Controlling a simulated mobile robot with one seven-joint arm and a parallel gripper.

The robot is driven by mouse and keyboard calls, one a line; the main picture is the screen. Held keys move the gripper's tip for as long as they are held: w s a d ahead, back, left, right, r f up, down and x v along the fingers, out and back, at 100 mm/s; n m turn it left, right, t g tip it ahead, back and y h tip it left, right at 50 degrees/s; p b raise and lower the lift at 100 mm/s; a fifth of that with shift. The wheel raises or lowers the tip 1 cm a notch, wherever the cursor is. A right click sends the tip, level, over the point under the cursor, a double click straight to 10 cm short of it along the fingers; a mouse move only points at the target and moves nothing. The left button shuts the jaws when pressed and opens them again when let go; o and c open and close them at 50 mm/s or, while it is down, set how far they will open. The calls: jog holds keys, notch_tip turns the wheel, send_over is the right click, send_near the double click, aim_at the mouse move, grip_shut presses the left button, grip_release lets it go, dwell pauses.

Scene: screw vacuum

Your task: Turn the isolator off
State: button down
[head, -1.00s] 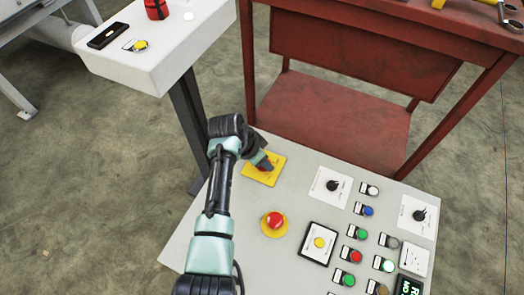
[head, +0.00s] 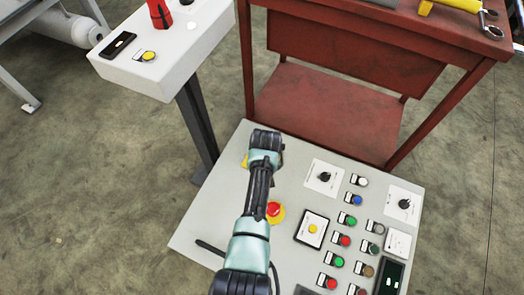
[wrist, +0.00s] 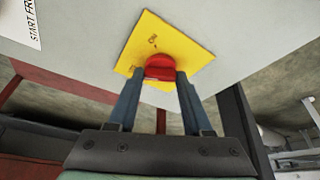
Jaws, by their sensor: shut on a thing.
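The isolator is a red knob (wrist: 160,66) on a square yellow plate (wrist: 182,50), set in the grey panel. In the wrist view my gripper (wrist: 161,78) is shut on the red knob, one finger on each side. In the head view only a yellow edge of the plate (head: 245,161) shows at the panel's upper left. My wrist hides the knob and the fingers there.
The grey control panel (head: 225,225) also carries a red emergency button on yellow (head: 274,210), two black dials, several coloured buttons and a dark display (head: 388,278). A red workbench (head: 330,110) stands behind. A white pedestal (head: 150,75) stands at the left.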

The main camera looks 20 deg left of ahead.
jog(key=shift+d+n+g+y, duration=0.1)
jog(key=shift+n+g+y, duration=0.4)
jog(key=shift+n, duration=1.1)
jog(key=shift+c, duration=1.6)
grip_release()
jog(key=shift+r, duration=0.1)
jog(key=p+v, duration=0.6)
jog(key=v, duration=0.6)
jog(key=shift+d+r, duration=0.15)
jog(key=shift+r, duration=0.2)
